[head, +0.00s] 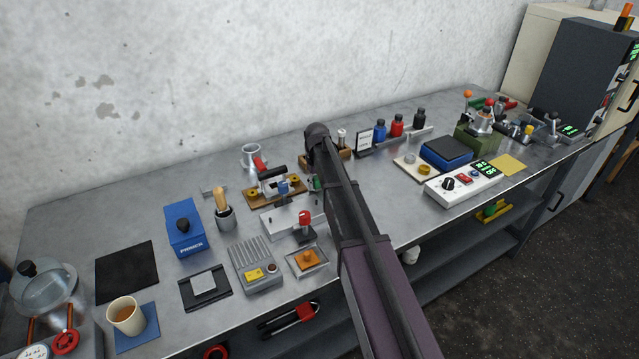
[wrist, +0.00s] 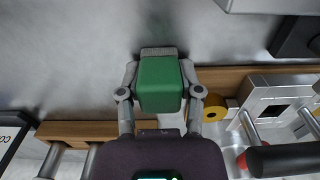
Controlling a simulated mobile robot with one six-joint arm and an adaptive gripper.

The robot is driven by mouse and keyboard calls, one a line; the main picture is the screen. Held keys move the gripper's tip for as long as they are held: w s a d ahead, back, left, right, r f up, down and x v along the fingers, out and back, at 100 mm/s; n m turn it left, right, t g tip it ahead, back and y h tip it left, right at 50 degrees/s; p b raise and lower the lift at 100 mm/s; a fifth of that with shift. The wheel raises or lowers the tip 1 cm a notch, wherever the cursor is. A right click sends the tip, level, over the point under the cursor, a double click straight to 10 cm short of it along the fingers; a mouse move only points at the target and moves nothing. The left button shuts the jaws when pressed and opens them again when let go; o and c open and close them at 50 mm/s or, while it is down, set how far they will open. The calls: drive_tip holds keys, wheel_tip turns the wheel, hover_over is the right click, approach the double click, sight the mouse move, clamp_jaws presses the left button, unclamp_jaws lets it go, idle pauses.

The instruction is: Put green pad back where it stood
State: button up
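The green pad (wrist: 160,84) is a green block with a grey textured face at its far end. In the wrist view it sits between the two fingers of my gripper (wrist: 160,78), which touch both its sides. Bare grey metal shows around the pad's far end; I cannot tell whether the pad touches it. In the head view my arm hides most of the gripper, and only a bit of green (head: 316,184) shows at the arm's left edge, near the middle of the bench.
Left of the arm in the head view is a wooden base (head: 262,200) with yellow knobs and a black handle. A wooden rack (head: 346,154) stands behind the arm, beside a small sign (head: 365,142). Bare bench (head: 110,215) shows toward the back left.

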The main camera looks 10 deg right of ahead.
drive_tip(key=o, duration=0.3)
drive_tip(key=shift+r, duration=0.2)
wheel_tip(320, 180, up, 12)
drive_tip(key=p, duration=1.2)
idle(0.8)
drive_tip(key=shift+s, duration=0.15)
drive_tip(key=s+m, duration=0.3)
drive_tip(key=s, duration=2.6)
drive_tip(key=shift+d+m, duration=0.3)
drive_tip(key=shift+d, duration=0.1)
